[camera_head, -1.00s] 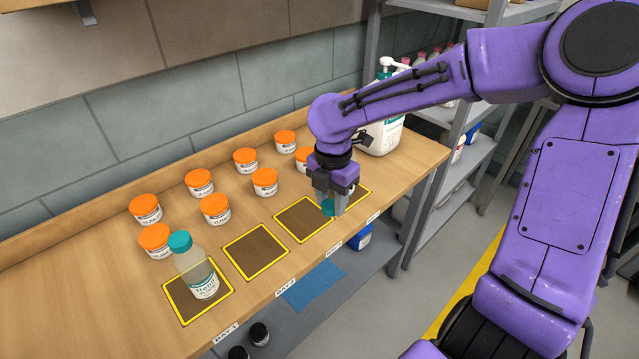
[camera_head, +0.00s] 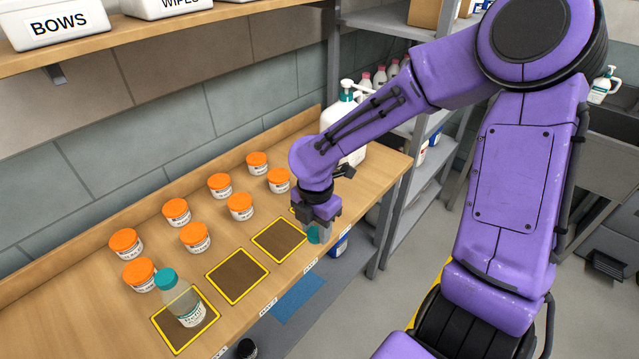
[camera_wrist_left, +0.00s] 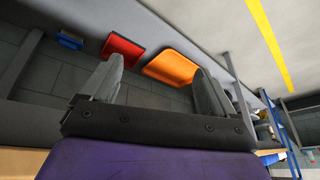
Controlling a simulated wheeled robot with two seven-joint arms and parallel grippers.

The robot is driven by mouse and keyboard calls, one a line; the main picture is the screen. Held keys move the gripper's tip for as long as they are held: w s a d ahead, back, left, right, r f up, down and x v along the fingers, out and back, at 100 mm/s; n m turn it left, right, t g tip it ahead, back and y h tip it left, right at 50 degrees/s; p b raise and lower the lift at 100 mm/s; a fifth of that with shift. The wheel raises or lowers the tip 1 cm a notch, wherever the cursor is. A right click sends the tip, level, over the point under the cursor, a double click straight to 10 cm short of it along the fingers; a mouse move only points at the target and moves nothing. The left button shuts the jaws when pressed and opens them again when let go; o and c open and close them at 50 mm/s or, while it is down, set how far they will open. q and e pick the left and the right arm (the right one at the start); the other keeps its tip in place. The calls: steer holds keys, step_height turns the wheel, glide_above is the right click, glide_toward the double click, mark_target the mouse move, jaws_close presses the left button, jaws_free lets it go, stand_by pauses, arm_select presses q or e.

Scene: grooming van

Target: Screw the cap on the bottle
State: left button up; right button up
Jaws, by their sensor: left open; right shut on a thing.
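A clear bottle (camera_head: 186,305) with a white label stands upright on the nearest yellow-edged dark square on the bench. A teal cap (camera_head: 165,279) sits on its top; whether it is tight I cannot tell. My right gripper (camera_head: 316,232) is shut on another teal cap (camera_head: 313,236), at the bench's front edge beside the third square and well to the right of the bottle. The fingers partly hide this held cap. My left gripper (camera_wrist_left: 158,88) shows only in the left wrist view, open with nothing between its fingers.
Several orange-lidded jars (camera_head: 240,206) stand in rows behind the squares. The second square (camera_head: 237,276) and third square (camera_head: 279,240) are empty. A large white pump bottle (camera_head: 352,115) stands at the bench's far end. A shelf with bins (camera_head: 60,25) overhangs the back.

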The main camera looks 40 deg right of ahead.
steer(key=w+a+f+m+b, duration=0.3)
steer(key=a+m, duration=0.1)
steer(key=m, duration=0.2)
steer(key=w+a+f+m+b, duration=0.3)
steer(key=a+m, duration=0.1)
steer(key=m, duration=0.2)
steer(key=w+a+f+m+b, duration=0.3)
steer(key=a+m, duration=0.1)
steer(key=m, duration=0.2)
steer(key=shift+a+f, duration=0.15)
steer(key=shift+f, duration=0.2)
steer(key=shift+a+m, duration=0.35)
steer(key=shift+m, duration=0.15)
